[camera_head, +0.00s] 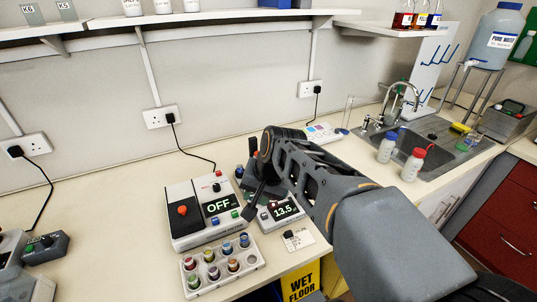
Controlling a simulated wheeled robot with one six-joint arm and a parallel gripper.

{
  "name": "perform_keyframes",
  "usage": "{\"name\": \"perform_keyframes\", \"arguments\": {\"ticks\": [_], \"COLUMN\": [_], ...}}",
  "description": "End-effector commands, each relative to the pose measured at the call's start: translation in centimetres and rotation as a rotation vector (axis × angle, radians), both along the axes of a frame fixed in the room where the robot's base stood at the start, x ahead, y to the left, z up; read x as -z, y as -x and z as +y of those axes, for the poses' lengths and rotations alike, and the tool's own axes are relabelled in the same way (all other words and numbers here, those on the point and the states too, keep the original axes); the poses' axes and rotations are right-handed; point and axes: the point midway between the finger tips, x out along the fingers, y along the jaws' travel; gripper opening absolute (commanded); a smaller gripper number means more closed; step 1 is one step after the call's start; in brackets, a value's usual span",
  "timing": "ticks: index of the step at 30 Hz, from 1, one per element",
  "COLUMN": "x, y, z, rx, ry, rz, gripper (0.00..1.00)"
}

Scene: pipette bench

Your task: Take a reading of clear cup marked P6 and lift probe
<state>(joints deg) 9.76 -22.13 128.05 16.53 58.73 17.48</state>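I cannot make out a clear cup marked P6 in the head view. My arm reaches over the bench from the lower right, and my gripper (252,198) points down beside the meters. Its fingers are small and dark here, so I cannot tell whether they are open or shut. A small meter (283,211) reading 13.5 sits just right of my gripper. A larger white and dark device (186,222) with a red knob shows OFF to the left. I cannot clearly pick out a probe; my arm hides part of the bench behind it.
A rack (228,271) of several coloured-cap vials stands at the front. A small white plate (298,243) lies right of it. Bottles (387,147) stand by the sink (436,157) at right. A shelf (110,24) runs above. The bench at left is mostly clear.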

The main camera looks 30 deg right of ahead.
Motion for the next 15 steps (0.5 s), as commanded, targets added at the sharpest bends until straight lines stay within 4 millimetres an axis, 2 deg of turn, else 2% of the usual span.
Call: {"name": "perform_keyframes", "arguments": {"ticks": [1,5,9,12,15], "x": [1.5,2.2,3.3,4.0,4.6], "y": [-2.3,-8.0,-13.2,-15.7,-17.4], "z": [-1.2,-4.7,-10.0,-14.0,-17.5], "rx": [0.151,0.538,0.871,1.038,1.151], "ry": [-0.113,-0.442,-0.781,-0.992,-1.163], "rz": [0.046,0.154,0.261,0.328,0.383], "gripper": [0.34,0.34,0.34,0.34,0.34]}}
